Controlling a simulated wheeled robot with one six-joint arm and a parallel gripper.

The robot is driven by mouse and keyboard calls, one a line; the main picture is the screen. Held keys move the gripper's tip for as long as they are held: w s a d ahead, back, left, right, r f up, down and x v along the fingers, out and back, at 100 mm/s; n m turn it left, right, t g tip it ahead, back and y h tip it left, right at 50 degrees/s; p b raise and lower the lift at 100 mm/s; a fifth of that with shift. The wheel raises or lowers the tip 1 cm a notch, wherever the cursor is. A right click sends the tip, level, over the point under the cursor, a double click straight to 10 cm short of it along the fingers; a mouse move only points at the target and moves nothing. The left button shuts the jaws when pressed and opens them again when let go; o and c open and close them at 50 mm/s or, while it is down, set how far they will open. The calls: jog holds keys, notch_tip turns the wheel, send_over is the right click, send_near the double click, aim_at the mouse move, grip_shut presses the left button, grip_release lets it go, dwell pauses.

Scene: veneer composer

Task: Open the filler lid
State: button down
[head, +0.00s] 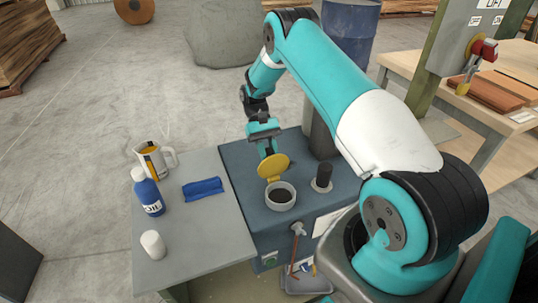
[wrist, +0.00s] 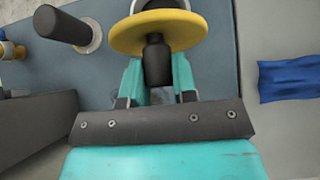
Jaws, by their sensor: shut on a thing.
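The yellow filler lid (head: 273,166) stands tilted up at the back edge of the round grey filler neck (head: 281,196) on the blue-grey machine. The neck's dark opening shows in the head view. My gripper (head: 267,150) is behind the lid. In the wrist view the lid (wrist: 158,32) is seen close up, with a dark knob (wrist: 157,60) sticking out from it. My gripper's teal fingers (wrist: 157,78) are shut on this knob, one on each side. The lid hides most of the neck in the wrist view.
A grey side table (head: 190,249) at left holds a blue oil bottle (head: 149,195), a jug (head: 152,160), a folded blue cloth (head: 203,188) and a white cylinder (head: 153,244). A dark upright post (head: 322,178) stands right of the neck on the machine top (head: 240,170).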

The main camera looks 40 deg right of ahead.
jog(key=shift+w+d+f, duration=0.1)
jog(key=shift+w+f, duration=0.2)
jog(key=shift+f, duration=0.1)
dwell(0.3)
jog(key=c, duration=0.9)
grip_release()
jog(key=shift+r, duration=0.1)
notch_tip(320, 180, up, 20)
jog(key=p, duration=0.8)
jog(key=shift+p, duration=0.4)
jog(key=shift+d, duration=0.1)
